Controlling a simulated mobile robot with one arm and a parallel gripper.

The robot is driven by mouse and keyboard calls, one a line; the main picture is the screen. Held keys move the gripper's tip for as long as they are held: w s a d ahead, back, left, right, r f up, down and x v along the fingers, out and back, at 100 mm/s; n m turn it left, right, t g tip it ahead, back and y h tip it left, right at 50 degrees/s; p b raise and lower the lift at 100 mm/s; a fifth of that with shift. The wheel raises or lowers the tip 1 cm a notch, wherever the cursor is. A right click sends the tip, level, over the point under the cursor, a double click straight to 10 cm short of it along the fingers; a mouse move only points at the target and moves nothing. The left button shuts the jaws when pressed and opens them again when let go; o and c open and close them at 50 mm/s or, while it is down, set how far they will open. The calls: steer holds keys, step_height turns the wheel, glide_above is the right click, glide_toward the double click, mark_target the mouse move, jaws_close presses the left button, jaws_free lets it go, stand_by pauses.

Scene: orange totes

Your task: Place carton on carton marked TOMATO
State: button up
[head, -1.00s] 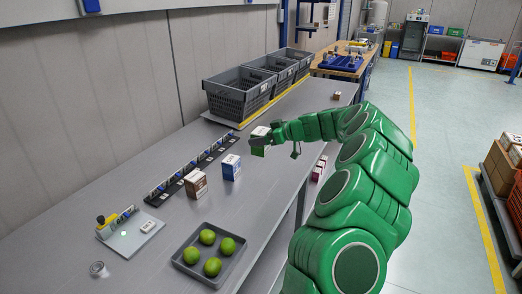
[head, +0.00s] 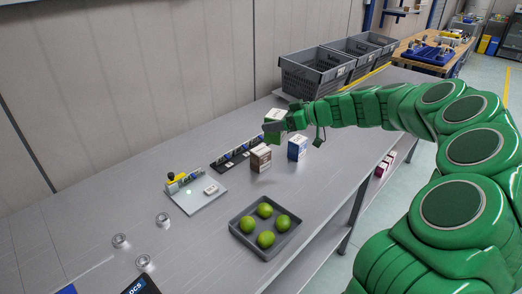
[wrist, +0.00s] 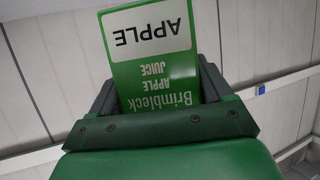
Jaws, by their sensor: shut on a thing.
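My gripper (head: 282,122) is shut on a green and white carton (wrist: 150,50) that reads APPLE and "Brimbleck APPLE JUICE" in the wrist view, upside down there. In the head view the held carton (head: 271,138) is in the air above the table, just above and right of a brown and white carton (head: 261,158) in the picture. A blue and white carton (head: 297,148) stands right of the brown one. Both stand upright on the table. Their lettering is too small to read, so I cannot tell which is marked TOMATO.
A grey tray of green fruit (head: 235,228) lies at the front. A dark strip with small items (head: 222,163) runs behind the cartons. A pale board with a yellow device (head: 205,198) is at left. Grey crates (head: 288,80) stand at the back. The left foreground holds small clear cups (head: 163,219).

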steer(key=shift+s+a+r, duration=0.1)
steer(key=shift+s+a, duration=0.25)
steer(key=shift+a, duration=0.25)
steer(key=shift+s+a+r, duration=0.1)
steer(key=shift+s+a, duration=0.2)
steer(key=shift+a, duration=0.3)
steer(key=w+a+f, duration=0.1)
steer(key=w+f, duration=0.3)
steer(key=w, duration=0.5)
glide_above(261, 149)
steer(key=shift+f, duration=4.45)
steer(key=shift+f, duration=0.1)
steer(key=o, duration=1.2)
steer(key=shift+n+g, duration=0.3)
steer(key=shift+g, duration=0.1)
steer(key=v, duration=1.2)
steer(key=shift+s, duration=0.15)
